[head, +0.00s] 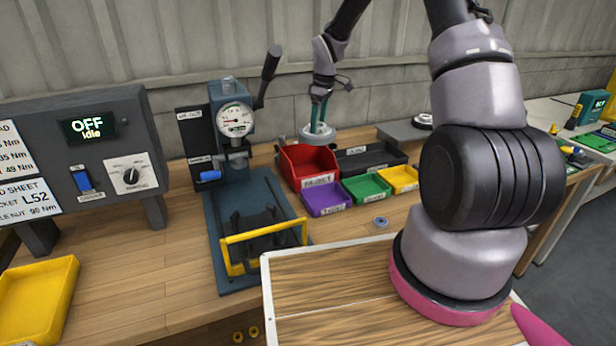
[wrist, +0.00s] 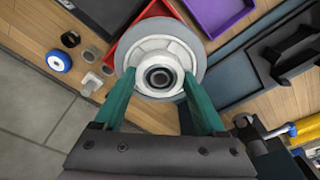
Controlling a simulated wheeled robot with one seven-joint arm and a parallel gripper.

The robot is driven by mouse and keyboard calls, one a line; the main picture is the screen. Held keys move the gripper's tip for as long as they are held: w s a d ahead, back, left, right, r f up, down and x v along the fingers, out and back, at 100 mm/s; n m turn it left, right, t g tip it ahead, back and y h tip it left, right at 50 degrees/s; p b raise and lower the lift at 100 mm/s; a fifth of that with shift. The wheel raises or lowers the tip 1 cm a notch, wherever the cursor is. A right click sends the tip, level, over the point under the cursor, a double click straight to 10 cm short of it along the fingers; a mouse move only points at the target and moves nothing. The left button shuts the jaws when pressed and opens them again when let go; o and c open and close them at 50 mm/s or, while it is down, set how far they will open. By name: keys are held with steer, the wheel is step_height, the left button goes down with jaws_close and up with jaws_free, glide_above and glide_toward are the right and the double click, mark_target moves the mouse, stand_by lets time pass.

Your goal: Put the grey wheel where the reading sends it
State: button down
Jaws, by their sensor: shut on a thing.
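My gripper (head: 319,112) is shut on the grey wheel (head: 319,134) and holds it in the air, near the back edge of the red bin (head: 303,158). In the wrist view the grey wheel (wrist: 160,44) has a pale hub and sits between the teal fingers (wrist: 158,82); part of the red bin (wrist: 128,40) shows behind it. The red bin's label appears to say REJECT. Purple (head: 325,197), green (head: 366,187) and yellow (head: 400,178) bins stand in front, their labels too small to read surely. A dial gauge (head: 235,118) stands on the press; its reading is not legible.
A black tray (head: 370,158) stands behind the small bins. The press base (head: 250,200) with a yellow guard bar (head: 262,233) is left of them. A control box (head: 85,150) shows OFF, Idle. A small blue wheel (wrist: 58,62) and loose parts show in the wrist view.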

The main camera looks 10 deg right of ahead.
mark_target(307, 128)
steer(key=w+a+r+n, duration=0.2)
steer(key=shift+w+a+n, duration=0.15)
steer(key=shift+w+n, duration=0.05)
steer(key=shift+n, duration=0.2)
steer(key=shift+f, duration=0.1)
step_height(307, 128, down, 18)
steer(key=shift+a+r, duration=0.1)
steer(key=shift+r, duration=0.1)
steer(key=shift+f, duration=0.1)
